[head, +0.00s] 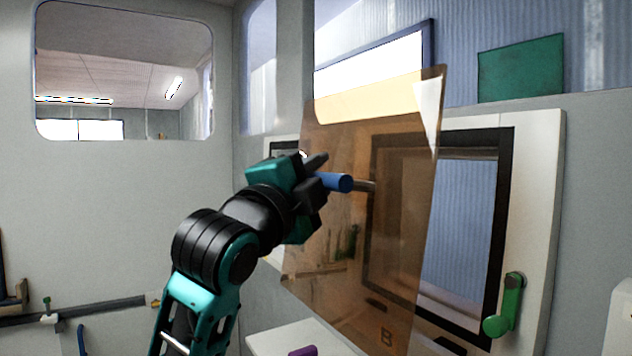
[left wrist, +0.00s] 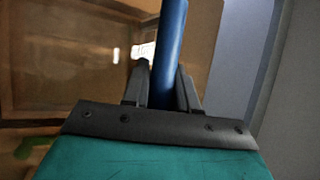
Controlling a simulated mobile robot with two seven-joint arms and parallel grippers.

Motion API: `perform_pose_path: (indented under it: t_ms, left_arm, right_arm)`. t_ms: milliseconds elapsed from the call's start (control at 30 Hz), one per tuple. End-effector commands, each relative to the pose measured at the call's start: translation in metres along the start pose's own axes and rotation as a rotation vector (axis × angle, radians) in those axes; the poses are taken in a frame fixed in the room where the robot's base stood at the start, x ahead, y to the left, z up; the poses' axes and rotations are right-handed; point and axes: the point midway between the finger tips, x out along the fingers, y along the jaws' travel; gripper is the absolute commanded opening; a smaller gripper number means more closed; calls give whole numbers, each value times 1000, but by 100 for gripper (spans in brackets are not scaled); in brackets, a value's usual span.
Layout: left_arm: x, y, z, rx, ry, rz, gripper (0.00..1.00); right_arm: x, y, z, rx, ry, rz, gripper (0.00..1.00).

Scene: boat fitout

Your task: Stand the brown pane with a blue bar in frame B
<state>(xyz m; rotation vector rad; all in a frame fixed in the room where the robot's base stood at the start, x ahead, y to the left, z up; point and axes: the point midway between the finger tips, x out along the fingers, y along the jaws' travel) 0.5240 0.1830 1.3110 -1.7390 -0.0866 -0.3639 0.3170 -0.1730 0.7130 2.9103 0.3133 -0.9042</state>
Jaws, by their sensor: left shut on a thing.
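The brown see-through pane (head: 340,230) stands upright and slightly tilted in the head view, in front of the left part of frame B. Its blue bar (head: 334,182) sticks out towards my left gripper (head: 322,184), which is shut on it. In the left wrist view the blue bar (left wrist: 170,45) runs between the two fingers (left wrist: 163,85), with the brown pane (left wrist: 70,60) behind. Frame B (head: 507,200) is a white panel with a black-edged opening; the letter B shows through the pane. The pane covers the opening's left side. My right gripper is not in view.
A green turn handle (head: 508,308) sits on frame B's lower right side. A white ledge (head: 290,340) with a purple item (head: 302,351) lies below. A green board (head: 521,68) is behind, upper right. The grey wall (head: 120,200) at left is mostly bare.

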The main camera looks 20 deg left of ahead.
Motion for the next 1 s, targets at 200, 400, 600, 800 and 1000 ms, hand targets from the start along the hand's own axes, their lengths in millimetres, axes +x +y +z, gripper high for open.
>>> perform_pose_path:
  t_ms: [200,400,600,800,1000]
  left_arm:
    - [7,2,-5,-3,4,-11,0]
    - [18,8,-11,-3,4,-11,0]
    - [28,15,-17,-2,4,-11,0]
    - [38,19,-22,-3,5,-12,0]
    - [43,22,-25,-1,3,-12,0]
  right_arm:
    - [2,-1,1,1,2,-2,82]
    - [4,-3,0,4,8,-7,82]
    - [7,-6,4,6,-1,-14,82]
    - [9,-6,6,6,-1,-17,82]
    - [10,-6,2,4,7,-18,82]
